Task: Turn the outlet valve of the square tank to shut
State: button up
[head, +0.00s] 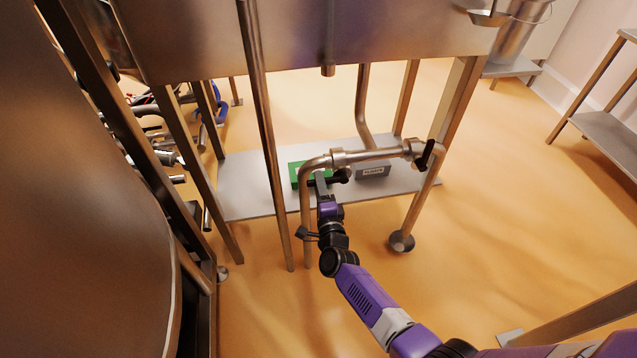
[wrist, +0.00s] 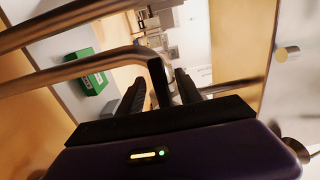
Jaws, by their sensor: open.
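The square tank (head: 400,45) is the steel body across the top of the head view. Its outlet pipe (head: 375,155) runs level below it, with a bend at each end. A black valve lever (head: 426,154) sits near the right end of this pipe, tilted. My gripper (head: 328,178) is at the pipe's left part, its jaws apart. In the wrist view, a dark upright bar (wrist: 158,82) shows between the two black fingers; I cannot tell whether it is a lever or touches them. No grip on anything shows.
A green box (head: 297,173) and a grey labelled box (head: 373,170) lie on the low steel shelf (head: 245,185). Tank legs and a vertical pipe (head: 268,130) stand close to my arm. A large round vessel (head: 80,230) fills the left.

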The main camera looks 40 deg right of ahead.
jog(key=shift+w+d, duration=0.35)
jog(key=shift+w, duration=0.25)
grip_shut()
dwell(1.1)
